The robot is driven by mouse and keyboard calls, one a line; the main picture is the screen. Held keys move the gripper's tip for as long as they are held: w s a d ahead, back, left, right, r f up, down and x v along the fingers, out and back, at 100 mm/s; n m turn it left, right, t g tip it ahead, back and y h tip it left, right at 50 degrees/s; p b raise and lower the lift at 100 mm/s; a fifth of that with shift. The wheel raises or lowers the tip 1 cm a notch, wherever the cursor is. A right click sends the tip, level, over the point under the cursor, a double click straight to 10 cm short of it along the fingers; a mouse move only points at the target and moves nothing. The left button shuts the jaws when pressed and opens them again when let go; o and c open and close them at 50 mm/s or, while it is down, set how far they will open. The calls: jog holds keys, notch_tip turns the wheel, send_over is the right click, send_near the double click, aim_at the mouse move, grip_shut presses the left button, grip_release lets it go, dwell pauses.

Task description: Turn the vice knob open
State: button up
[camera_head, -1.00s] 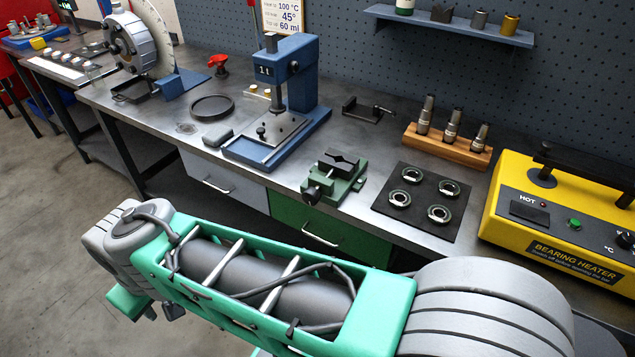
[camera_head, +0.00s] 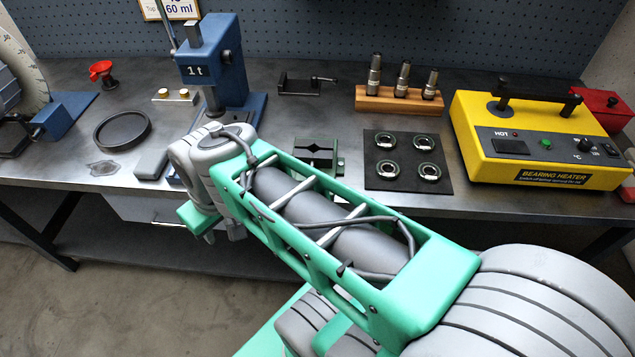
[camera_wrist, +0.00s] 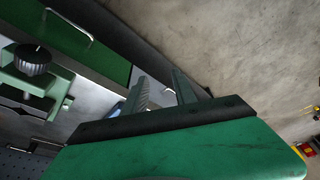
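The green vice (camera_head: 318,152) stands near the front edge of the bench. In the head view my arm hides its front and its knob. In the wrist view the vice (camera_wrist: 62,88) is at the left edge, partly cut off, with its black ribbed knob (camera_wrist: 32,59) facing up in the picture. My gripper (camera_wrist: 160,93) is open, with a gap between its two fingers and nothing seen in it. It is to the right of the knob in the wrist view and apart from it. My fingertips are not visible in the head view.
The blue press (camera_head: 215,65) stands left of the vice. A black mat (camera_head: 407,180) with several rings lies to its right, beside the yellow bearing heater (camera_head: 540,150). A wooden block (camera_head: 395,103) with metal sleeves is behind. Open floor (camera_wrist: 250,45) shows beyond my fingers.

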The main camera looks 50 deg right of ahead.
jog(key=s+d+r+n+y, duration=0.1)
jog(key=s+d+n, duration=0.1)
jog(key=d, duration=0.5)
jog(key=s+d+r+n, duration=0.1)
jog(key=s+d+n, duration=0.1)
jog(key=d, duration=0.5)
jog(key=s+d+r+n+y, duration=0.1)
jog(key=s+d+n, duration=0.1)
jog(key=d, duration=0.5)
jog(key=shift+s+r+n+y, duration=0.15)
jog(key=shift+s+n+y, duration=0.15)
jog(key=shift+s, duration=0.2)
jog(key=b+x, duration=0.1)
jog(key=x, duration=0.6)
jog(key=shift+d+f+b, duration=0.15)
jog(key=shift+f+b, duration=0.05)
jog(key=shift+b, duration=0.15)
grip_shut()
